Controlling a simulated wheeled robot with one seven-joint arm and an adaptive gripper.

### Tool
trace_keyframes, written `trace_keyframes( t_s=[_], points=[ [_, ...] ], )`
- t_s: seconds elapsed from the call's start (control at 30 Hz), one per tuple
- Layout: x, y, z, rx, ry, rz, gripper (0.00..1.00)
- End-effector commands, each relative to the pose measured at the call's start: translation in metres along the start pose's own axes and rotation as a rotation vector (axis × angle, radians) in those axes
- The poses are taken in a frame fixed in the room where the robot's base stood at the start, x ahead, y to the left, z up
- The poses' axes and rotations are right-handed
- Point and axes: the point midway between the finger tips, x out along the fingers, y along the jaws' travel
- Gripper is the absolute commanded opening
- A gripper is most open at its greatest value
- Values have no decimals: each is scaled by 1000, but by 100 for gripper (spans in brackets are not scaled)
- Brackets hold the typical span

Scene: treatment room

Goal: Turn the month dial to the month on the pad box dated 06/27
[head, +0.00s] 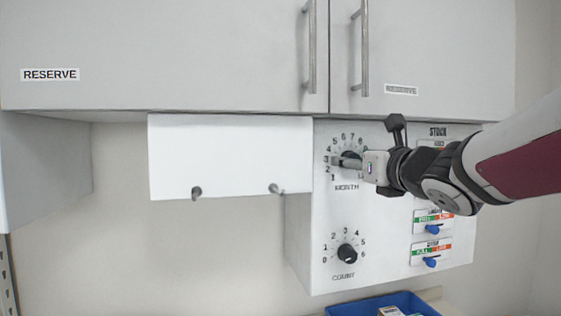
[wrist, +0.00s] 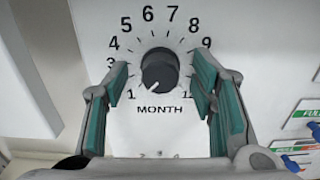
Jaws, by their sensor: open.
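The month dial (wrist: 160,68) is a round black knob on a white panel, above the word MONTH. Its white mark points down and to the left, toward the 1 side of the number ring. My gripper (wrist: 160,80) is open, with one green-padded finger left of the dial and one right of it; gaps show on both sides. In the head view my gripper (head: 348,162) is in front of the dial and hides much of it. No pad box dated 06/27 can be read; a small box (head: 391,312) shows only its top at the bottom edge.
A count dial (head: 346,253) sits below on the same panel (head: 310,262). Blue sliders (head: 432,229) are at the right. A blue bin (head: 345,308) is below. Grey RESERVE cupboards (head: 190,50) hang above, and a white flap with two pegs (head: 230,150) is at the left.

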Motion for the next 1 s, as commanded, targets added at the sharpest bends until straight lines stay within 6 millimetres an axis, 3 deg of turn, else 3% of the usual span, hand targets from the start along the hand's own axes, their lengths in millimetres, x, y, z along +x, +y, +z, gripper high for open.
trace_keyframes(
  t_s=[0.17,0.4,0.77,1.0],
  points=[
    [0,0,0,0,0,0,52],
    [0,0,0,0,0,0,3],
    [0,0,0,42,0,-1,3],
    [0,-1,-1,184,0,-1,3]
  ],
)
